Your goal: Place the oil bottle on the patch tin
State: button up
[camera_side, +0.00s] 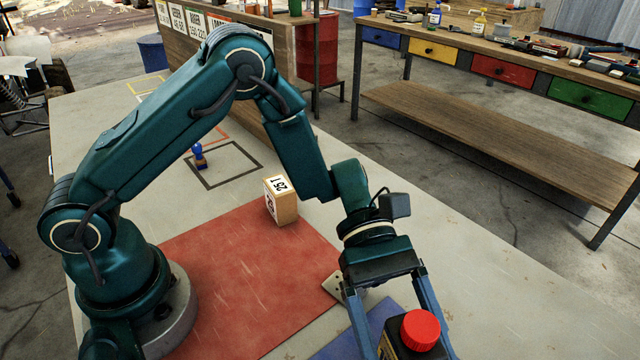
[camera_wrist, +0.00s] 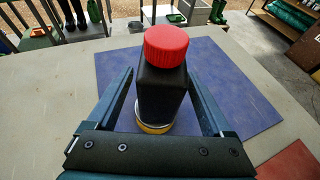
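The oil bottle (camera_wrist: 162,88) is dark with a red cap (camera_side: 420,330). It stands upright between the fingers of my gripper (camera_wrist: 160,72). In the side view my gripper (camera_side: 412,345) reaches down, with one finger on each side of the bottle; the fingertips are cut off by the frame or hidden. The wrist view shows the fingertips close beside the bottle, but not clearly whether they touch it. The patch tin (camera_wrist: 155,129) shows as a yellowish, pale-edged rim directly under the bottle. Whether the bottle rests fully on it is hidden. The tin is not visible in the side view.
The tin is over the blue mat (camera_wrist: 235,70). A red mat (camera_side: 240,275) lies nearby. A numbered wooden block (camera_side: 285,205) stands at its far edge, and a blue stamp-like object (camera_side: 199,157) stands farther back. A flat metal piece (camera_side: 333,286) lies beside my gripper.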

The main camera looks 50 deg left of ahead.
jog(key=v, duration=1.2)
jog(key=s+a+r+m+t+y, duration=0.2)
jog(key=s+a+m+t+y, duration=0.3)
jog(key=a+m+y, duration=0.1)
jog(key=s+a+r+m+t+y, duration=0.3)
jog(key=s+a+m+t+y, duration=0.1)
jog(key=a+m+t+y, duration=0.1)
jog(key=a+m+y, duration=0.1)
jog(key=a+m, duration=0.1)
jog(key=shift+s+a+m+t, duration=0.3)
jog(key=shift+s+a, duration=0.1)
